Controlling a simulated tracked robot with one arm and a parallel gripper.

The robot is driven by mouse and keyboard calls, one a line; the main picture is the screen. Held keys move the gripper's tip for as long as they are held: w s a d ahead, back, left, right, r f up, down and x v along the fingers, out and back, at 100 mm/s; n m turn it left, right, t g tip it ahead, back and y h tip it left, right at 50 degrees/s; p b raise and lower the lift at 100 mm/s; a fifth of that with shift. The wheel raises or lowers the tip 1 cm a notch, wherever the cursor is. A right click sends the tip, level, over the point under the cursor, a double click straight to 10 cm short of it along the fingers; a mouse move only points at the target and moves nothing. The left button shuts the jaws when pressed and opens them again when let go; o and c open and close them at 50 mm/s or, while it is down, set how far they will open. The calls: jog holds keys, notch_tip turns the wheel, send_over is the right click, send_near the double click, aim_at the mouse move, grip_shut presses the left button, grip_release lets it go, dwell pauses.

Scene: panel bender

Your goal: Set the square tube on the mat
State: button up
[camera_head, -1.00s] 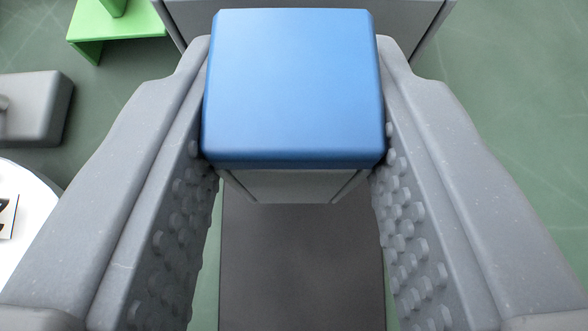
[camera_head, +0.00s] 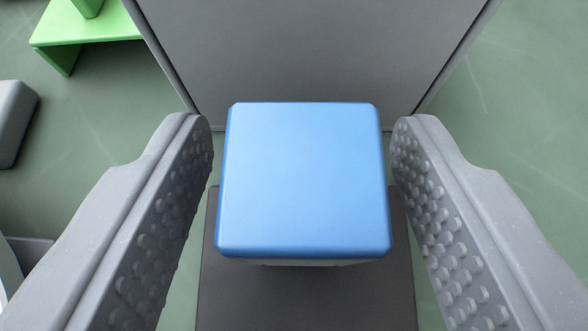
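The square tube (camera_head: 303,180) shows from above as a blue square top, with a thin strip of grey body under its near edge. It looks upright and lies between the fingers of my gripper (camera_head: 302,130). The gripper is open, with a gap between each studded finger and the tube's sides. The dark grey mat (camera_head: 303,305) shows below and on both sides of the tube. The tube appears to stand over the mat; its foot is hidden under its top, so contact cannot be seen directly.
A large grey panel or cabinet (camera_head: 315,55) stands just beyond the tube. A green bench-like piece (camera_head: 85,28) is at the upper left, and a grey block (camera_head: 12,120) is at the left edge. Green floor (camera_head: 500,120) lies open at the right.

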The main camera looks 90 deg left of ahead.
jog(key=shift+d+r, duration=0.15)
jog(key=shift+r, duration=0.05)
jog(key=v, duration=1.1)
jog(key=shift+d+r, duration=0.15)
jog(key=shift+d, duration=0.1)
jog(key=shift+r, duration=0.1)
